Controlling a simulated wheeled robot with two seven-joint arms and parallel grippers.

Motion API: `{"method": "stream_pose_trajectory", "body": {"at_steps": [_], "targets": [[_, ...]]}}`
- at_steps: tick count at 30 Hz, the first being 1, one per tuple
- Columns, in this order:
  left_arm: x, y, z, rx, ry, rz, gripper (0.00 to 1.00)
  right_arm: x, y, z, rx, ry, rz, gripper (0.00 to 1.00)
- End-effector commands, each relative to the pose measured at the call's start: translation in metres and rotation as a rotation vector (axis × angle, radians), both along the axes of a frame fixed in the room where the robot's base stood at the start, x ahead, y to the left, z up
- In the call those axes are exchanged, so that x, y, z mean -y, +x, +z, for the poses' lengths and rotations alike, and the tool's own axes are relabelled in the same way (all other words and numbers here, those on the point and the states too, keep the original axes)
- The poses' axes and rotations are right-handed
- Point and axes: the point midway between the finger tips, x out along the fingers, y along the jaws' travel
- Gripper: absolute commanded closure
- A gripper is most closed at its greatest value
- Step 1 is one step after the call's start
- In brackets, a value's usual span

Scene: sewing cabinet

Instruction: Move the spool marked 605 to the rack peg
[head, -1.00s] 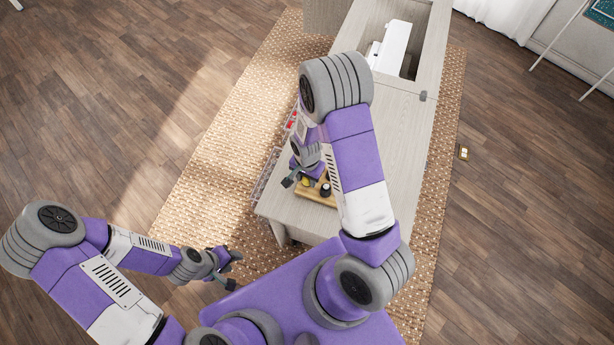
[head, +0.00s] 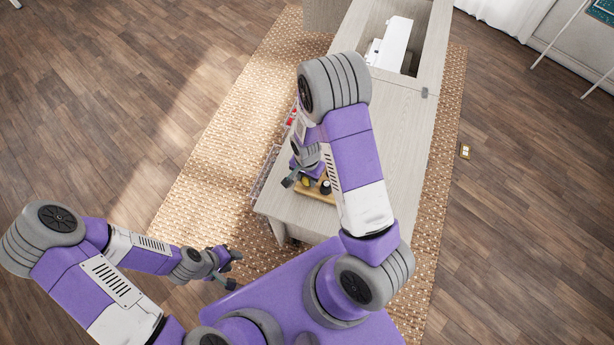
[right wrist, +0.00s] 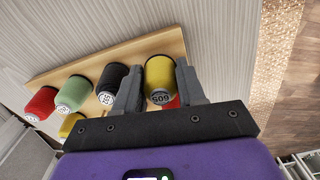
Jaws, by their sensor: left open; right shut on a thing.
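The yellow spool marked 605 (right wrist: 160,78) is between the fingers of my right gripper (right wrist: 158,92) in the right wrist view. That gripper is shut on it, and the label end faces the camera. Behind the spool is the wooden rack board (right wrist: 85,66), also partly visible in the head view (head: 316,193). I cannot tell whether the spool touches the board. In the head view, my right gripper (head: 291,178) is over the near end of the cabinet, partly hidden by its wrist. My left gripper (head: 232,270) is open and empty, low beside the cabinet. No empty peg is clearly visible.
Black (right wrist: 110,83), green (right wrist: 72,93) and red (right wrist: 41,103) spools stand on the board left of the held spool. Another yellow spool (right wrist: 70,124) and a partly hidden red one are lower. The cabinet top (head: 395,130) is clear beyond my right arm. A white machine (head: 392,45) sits in its well.

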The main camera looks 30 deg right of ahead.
Motion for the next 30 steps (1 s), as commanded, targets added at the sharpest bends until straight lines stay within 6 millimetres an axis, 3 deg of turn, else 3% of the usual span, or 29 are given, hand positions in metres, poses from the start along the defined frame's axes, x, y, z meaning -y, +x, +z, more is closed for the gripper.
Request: {"method": "stream_pose_trajectory", "body": {"at_steps": [2, 3, 8, 18, 30], "targets": [[0.0, 0.0, 0.0, 0.0, 0.0, 0.0, 0.57, 0.0, 0.0, 0.0, 0.0, 0.0, 0.0, 0.89], [0.0, 0.0, 0.0, 0.0, 0.0, 0.0, 0.57, 0.0, 0.0, 0.0, 0.0, 0.0, 0.0, 0.54], [0.0, 0.0, 0.0, 0.0, 0.0, 0.0, 0.57, 0.0, 0.0, 0.0, 0.0, 0.0, 0.0, 0.31], [0.0, 0.0, 0.001, 0.0, 0.0, 0.0, 0.57, 0.0, 0.0, 0.005, 0.001, 0.0, 0.0, 0.31], [0.0, 0.0, 0.013, 0.0, 0.0, 0.0, 0.57, 0.0, 0.001, 0.067, 0.004, 0.0, 0.0, 0.31]]}}
